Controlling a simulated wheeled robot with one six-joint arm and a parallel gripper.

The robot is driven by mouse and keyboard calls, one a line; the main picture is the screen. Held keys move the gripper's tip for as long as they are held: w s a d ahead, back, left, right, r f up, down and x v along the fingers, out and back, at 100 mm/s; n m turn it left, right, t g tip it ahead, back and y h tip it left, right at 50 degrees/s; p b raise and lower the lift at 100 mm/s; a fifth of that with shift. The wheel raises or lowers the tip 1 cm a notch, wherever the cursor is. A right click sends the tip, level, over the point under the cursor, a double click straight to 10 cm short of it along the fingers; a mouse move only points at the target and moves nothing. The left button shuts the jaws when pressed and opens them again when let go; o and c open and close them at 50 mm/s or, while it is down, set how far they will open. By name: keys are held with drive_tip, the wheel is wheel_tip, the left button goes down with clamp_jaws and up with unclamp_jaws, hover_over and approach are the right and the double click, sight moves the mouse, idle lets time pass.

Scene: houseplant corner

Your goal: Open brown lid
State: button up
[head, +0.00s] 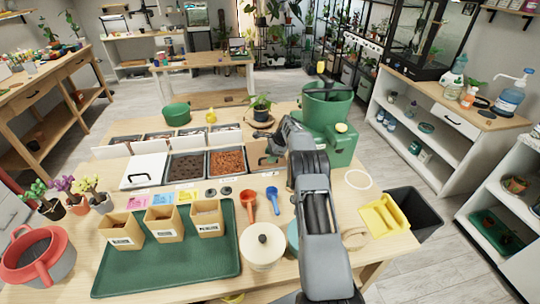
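A row of low bins stands behind the green tray. The brown lid (257,149) appears as a tan-brown panel at the right end of this row, beside the bin of reddish-brown material (227,162). My arm covers its right part, and I cannot tell whether it is shut or partly raised. My gripper (270,159) is at this panel, small and dark, bent down from my raised arm. I cannot tell whether its fingers touch the lid or how far apart they are.
A white lid (146,170) and a dark soil bin (186,166) lie left in the row. A green machine (328,120) stands close behind right of my arm. The green tray (170,262) with tan pots, a cream lidded pot (262,245) and scoops are in front.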

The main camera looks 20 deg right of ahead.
clamp_jaws()
idle(0.3)
